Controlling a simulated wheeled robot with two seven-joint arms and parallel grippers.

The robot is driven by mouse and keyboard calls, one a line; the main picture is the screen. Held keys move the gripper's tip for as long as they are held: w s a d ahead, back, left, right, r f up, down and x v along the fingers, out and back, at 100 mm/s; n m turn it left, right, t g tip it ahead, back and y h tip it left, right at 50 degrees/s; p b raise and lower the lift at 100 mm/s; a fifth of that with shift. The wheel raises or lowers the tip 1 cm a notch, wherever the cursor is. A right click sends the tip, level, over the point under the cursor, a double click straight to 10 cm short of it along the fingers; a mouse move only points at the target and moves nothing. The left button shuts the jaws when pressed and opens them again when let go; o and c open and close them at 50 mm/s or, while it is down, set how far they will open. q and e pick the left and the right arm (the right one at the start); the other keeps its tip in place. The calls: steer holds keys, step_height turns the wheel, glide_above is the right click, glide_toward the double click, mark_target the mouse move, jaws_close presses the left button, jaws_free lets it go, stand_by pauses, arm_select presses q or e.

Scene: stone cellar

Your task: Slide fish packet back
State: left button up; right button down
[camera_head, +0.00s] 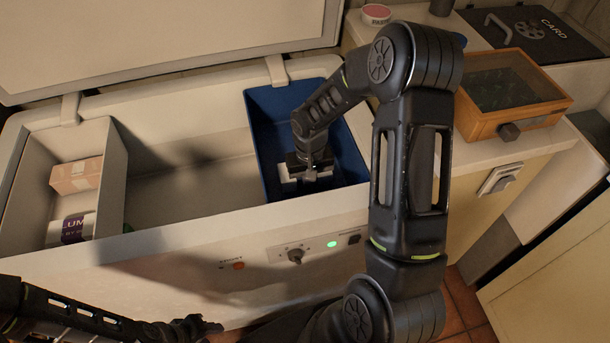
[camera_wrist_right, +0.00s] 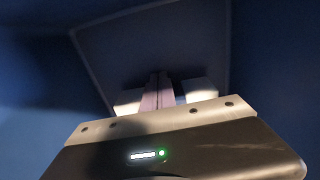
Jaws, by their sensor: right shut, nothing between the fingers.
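My right gripper (camera_head: 312,178) reaches down into the blue bin (camera_head: 262,108) at the right end of the open chest freezer. In the right wrist view its fingers (camera_wrist_right: 158,92) are shut with nothing between them. In the head view the gripper and arm hide much of the bin floor. My left gripper (camera_head: 192,327) is low at the left, outside the freezer.
The freezer's front rim and the blue bin's walls surround my right gripper. A wooden case (camera_head: 510,95) stands on the right counter.

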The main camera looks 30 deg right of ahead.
steer(key=shift+w+d+b, duration=0.15)
steer(key=shift+w+d, duration=0.15)
steer(key=shift+w, duration=0.65)
steer(key=shift+w+d+b, duration=0.1)
steer(key=shift+w+d, duration=0.25)
steer(key=shift+w, duration=0.55)
steer(key=shift+w+d+b, duration=0.15)
steer(key=shift+w+d, duration=0.15)
steer(key=shift+w, duration=0.65)
steer(key=shift+w+d+b, duration=0.3)
steer(key=shift+w+d, duration=0.15)
steer(key=shift+w, duration=0.8)
steer(key=shift+w+d+b, duration=0.35)
steer(key=shift+w+d, duration=0.1)
steer(key=shift+w, duration=0.85)
steer(key=shift+w+d+b, duration=0.3)
steer(key=shift+w+d, duration=0.15)
steer(key=shift+w, duration=0.8)
steer(key=shift+s+a, duration=0.2)
steer(key=shift+s, duration=0.35)
steer(key=shift+s+a, duration=0.15)
steer(key=shift+s, duration=0.35)
step_height(320, 180, up, 16)
steer(key=p, duration=1)
